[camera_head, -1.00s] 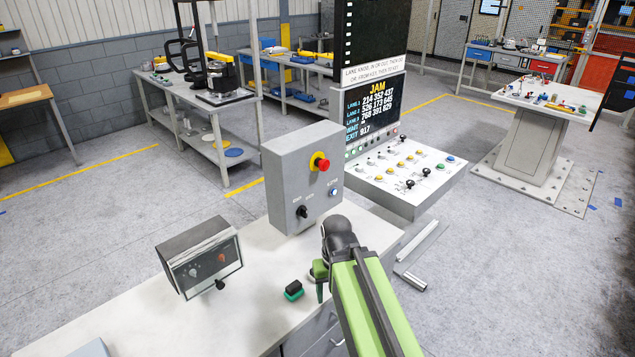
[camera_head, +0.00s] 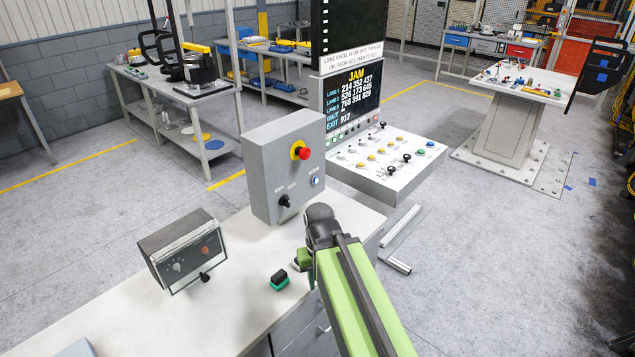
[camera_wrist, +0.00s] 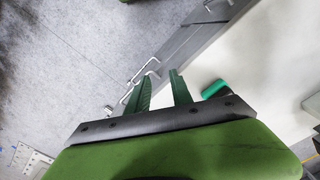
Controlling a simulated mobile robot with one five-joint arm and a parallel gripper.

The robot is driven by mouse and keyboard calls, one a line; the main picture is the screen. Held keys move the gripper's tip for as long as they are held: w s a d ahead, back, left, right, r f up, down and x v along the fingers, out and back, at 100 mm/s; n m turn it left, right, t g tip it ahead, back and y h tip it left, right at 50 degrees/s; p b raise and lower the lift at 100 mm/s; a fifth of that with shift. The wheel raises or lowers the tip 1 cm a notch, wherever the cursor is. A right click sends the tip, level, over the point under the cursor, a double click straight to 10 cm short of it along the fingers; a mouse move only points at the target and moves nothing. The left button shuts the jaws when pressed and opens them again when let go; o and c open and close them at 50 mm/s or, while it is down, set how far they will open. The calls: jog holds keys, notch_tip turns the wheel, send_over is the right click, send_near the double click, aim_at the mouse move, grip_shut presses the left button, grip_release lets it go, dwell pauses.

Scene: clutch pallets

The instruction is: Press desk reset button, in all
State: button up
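A grey control box (camera_head: 268,190) stands on the white desk (camera_head: 225,290) in the head view. Its face carries a small blue-lit button (camera_head: 315,181), a red mushroom button on a yellow collar (camera_head: 302,153) and a black selector knob (camera_head: 285,201). The labels are too small to read, so I cannot confirm which is reset. My gripper (camera_head: 306,262) is low in front of the box, apart from it, and partly hidden by my arm. In the wrist view my gripper's green fingers (camera_wrist: 162,70) are apart with nothing between them, over the desk's front edge.
A black-and-green block (camera_head: 279,280) lies on the desk beside my gripper; its green part shows in the wrist view (camera_wrist: 215,90). A dark-faced meter box (camera_head: 190,250) stands left. A sloped console (camera_head: 385,170) with a JAM screen stands behind. Open floor lies right.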

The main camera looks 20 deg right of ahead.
grip_shut()
dwell(1.3)
